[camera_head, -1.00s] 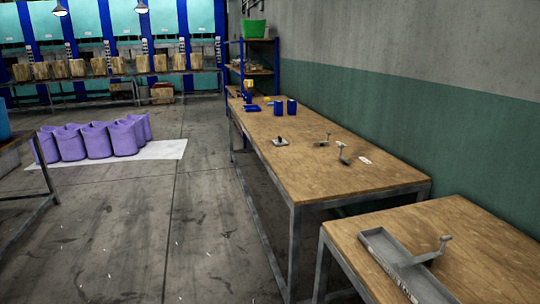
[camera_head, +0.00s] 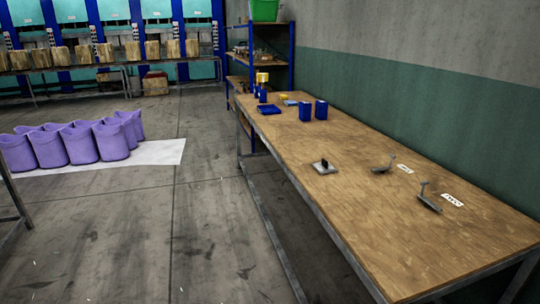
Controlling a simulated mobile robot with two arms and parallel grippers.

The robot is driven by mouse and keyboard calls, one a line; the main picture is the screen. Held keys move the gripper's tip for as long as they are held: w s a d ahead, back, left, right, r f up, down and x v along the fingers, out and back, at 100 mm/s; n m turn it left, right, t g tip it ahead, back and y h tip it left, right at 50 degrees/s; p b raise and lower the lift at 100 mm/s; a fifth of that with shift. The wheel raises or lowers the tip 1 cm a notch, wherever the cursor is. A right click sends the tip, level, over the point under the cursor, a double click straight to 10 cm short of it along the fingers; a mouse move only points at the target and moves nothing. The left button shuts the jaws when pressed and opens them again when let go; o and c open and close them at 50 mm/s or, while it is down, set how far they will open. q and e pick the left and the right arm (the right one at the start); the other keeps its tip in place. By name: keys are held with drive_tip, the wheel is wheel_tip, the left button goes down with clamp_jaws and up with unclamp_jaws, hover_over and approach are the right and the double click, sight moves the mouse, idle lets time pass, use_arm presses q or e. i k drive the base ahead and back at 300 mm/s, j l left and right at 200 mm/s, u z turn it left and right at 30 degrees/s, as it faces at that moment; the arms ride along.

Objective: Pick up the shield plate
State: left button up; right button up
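A long wooden-topped table (camera_head: 345,225) runs along the right side. A small flat grey plate with a dark upright knob (camera_head: 323,168) lies near its left edge. To its right are two small grey metal parts with upright stems, one farther back (camera_head: 382,168) and one nearer (camera_head: 429,204). Each of these two has a white label beside it, the rear label (camera_head: 405,169) and the front label (camera_head: 452,200). I cannot tell which part is the shield plate, as the label text is too small to read. Neither of my grippers is in view.
Blue containers (camera_head: 305,111) and a blue tray (camera_head: 269,109) stand at the table's far end. A blue shelf rack (camera_head: 290,55) is behind them. Purple bins (camera_head: 110,141) stand on a white sheet at left. The grey floor (camera_head: 140,235) left of the table is clear.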

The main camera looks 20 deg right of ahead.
sight(324, 167)
drive_tip(key=i+z, duration=0.35)
drive_tip(key=i+j+z, duration=0.5)
drive_tip(key=i+z, duration=0.15)
drive_tip(key=i, duration=0.15)
